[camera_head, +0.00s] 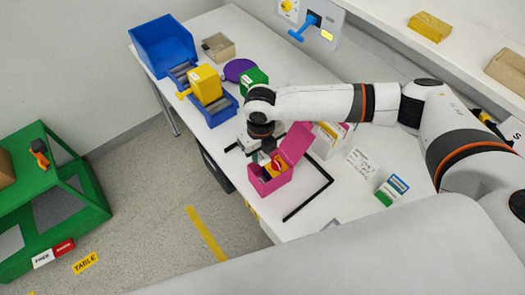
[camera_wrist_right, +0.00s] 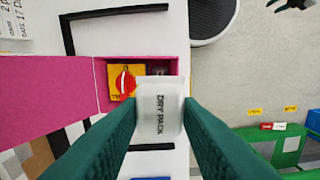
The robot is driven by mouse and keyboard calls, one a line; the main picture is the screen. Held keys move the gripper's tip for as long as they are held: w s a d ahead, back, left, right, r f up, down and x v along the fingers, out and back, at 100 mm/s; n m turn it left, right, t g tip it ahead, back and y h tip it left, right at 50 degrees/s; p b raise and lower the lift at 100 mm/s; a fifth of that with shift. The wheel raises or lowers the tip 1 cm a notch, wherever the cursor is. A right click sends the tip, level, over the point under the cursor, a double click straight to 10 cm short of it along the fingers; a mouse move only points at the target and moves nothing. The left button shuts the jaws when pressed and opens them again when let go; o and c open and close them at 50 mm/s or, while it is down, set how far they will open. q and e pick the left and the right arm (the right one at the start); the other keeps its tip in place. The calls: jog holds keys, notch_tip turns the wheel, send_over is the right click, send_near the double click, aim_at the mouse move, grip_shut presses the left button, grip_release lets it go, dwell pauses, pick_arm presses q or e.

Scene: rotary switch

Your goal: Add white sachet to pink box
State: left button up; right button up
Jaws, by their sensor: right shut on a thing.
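The pink box (camera_head: 257,184) stands on the white table with its lid open, leaning to the right in the head view. In the right wrist view its lid (camera_wrist_right: 50,101) lies to the left of the opening. Inside it is a yellow item with a red shape (camera_wrist_right: 125,82) and something dark beside it. My right gripper (camera_wrist_right: 160,112) is shut on the white sachet (camera_wrist_right: 160,110), which reads "DRY PACK". The sachet is over the box opening and hides part of it. I cannot tell its height above the box. My left gripper is not in view.
A black frame marking (camera_head: 310,200) surrounds the box. Behind are a yellow block on a blue fixture (camera_head: 212,100), a blue bin (camera_head: 163,45) and a green box (camera_head: 254,77). Small cartons (camera_head: 392,190) and a paper (camera_head: 360,163) lie to the right. A green stand (camera_head: 60,215) is off the table.

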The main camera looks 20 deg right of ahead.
jog(key=shift+p, duration=0.3)
notch_tip(320, 180, down, 7)
jog(key=b, duration=0.4)
dwell(0.3)
jog(key=o, duration=1)
jog(key=shift+o, duration=0.2)
